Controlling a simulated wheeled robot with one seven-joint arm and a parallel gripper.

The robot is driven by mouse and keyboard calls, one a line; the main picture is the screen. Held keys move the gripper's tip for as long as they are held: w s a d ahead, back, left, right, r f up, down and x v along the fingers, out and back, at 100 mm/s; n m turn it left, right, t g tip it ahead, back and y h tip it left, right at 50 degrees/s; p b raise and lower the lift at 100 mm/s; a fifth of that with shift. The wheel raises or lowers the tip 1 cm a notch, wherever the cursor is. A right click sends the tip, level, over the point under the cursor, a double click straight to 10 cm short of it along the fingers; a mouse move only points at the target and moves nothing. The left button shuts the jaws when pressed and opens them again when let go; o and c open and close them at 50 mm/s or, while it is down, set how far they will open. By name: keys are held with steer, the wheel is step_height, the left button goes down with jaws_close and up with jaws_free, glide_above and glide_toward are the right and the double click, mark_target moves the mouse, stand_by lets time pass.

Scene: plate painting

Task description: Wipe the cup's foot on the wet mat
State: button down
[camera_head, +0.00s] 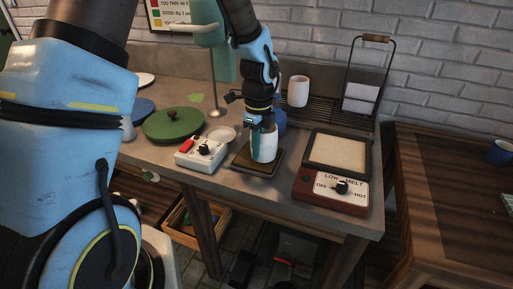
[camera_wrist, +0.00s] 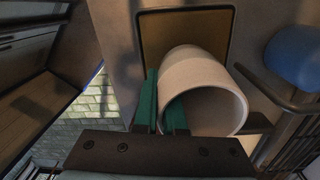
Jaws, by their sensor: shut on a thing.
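A white cup (camera_head: 265,147) is held by my gripper (camera_head: 256,130), upright over the wet mat. The mat is a dark-rimmed square pad (camera_head: 240,166) with a brown face on the table. In the wrist view the cup (camera_wrist: 200,75) has its open mouth towards the camera, and its foot is against or just above the brown mat (camera_wrist: 160,30). The teal fingers of my gripper (camera_wrist: 162,110) are shut on the cup's wall, one outside and one inside the mouth. Whether the foot touches the mat cannot be told.
Right is a red-brown melt box (camera_head: 330,190) with a dial. Behind are a blue rounded object (camera_wrist: 296,58), a wire rack (camera_head: 335,103) and another white cup (camera_head: 298,91).

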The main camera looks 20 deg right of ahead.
steer(key=shift+w+a, duration=0.1)
steer(key=shift+w+a+f+p, duration=0.1)
steer(key=shift+w+a+p, duration=0.45)
steer(key=shift+w+a, duration=0.45)
steer(key=shift+a, duration=0.1)
steer(key=shift+s, duration=0.15)
steer(key=shift+s+d, duration=0.95)
steer(key=shift+d, duration=0.25)
steer(key=shift+w+a, duration=0.1)
